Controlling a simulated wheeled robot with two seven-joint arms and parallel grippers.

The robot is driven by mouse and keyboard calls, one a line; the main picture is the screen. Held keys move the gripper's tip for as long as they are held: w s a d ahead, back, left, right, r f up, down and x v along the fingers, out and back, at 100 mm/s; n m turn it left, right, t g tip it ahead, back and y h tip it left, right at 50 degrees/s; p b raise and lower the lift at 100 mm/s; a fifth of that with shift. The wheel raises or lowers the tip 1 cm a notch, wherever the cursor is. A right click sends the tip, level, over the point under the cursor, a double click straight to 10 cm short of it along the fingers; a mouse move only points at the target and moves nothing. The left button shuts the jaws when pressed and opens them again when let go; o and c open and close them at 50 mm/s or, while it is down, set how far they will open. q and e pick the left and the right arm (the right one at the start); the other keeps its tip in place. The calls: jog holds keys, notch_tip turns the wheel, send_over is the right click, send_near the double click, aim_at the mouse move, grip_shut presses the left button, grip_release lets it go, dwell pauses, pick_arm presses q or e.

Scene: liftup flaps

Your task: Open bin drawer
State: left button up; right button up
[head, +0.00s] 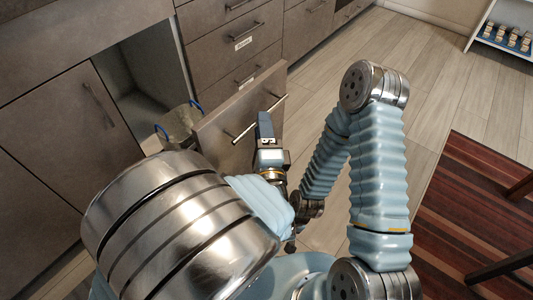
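The bin drawer (217,126) stands pulled out from the cabinet, its grey-brown front panel well clear of the cabinet face. A straight metal bar handle (242,133) runs across the panel. Behind the panel, part of a bin (178,122) with blue handles shows. My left gripper (265,124) is at the middle of the handle, its dark blue fingers overlapping the bar in the picture. I cannot tell whether it grips the bar or whether the fingers are closed. My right arm is folded on the right; its gripper is not clearly visible.
An open cabinet recess (140,75) lies behind the drawer. Closed drawers (235,45) and a cabinet door (65,125) flank it. The wooden floor (440,75) to the right is clear. A striped rug (470,215) and a white shelf (505,40) are farther right.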

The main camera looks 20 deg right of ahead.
pick_arm(q)
jog(key=v, duration=1)
jog(key=shift+s, duration=0.4)
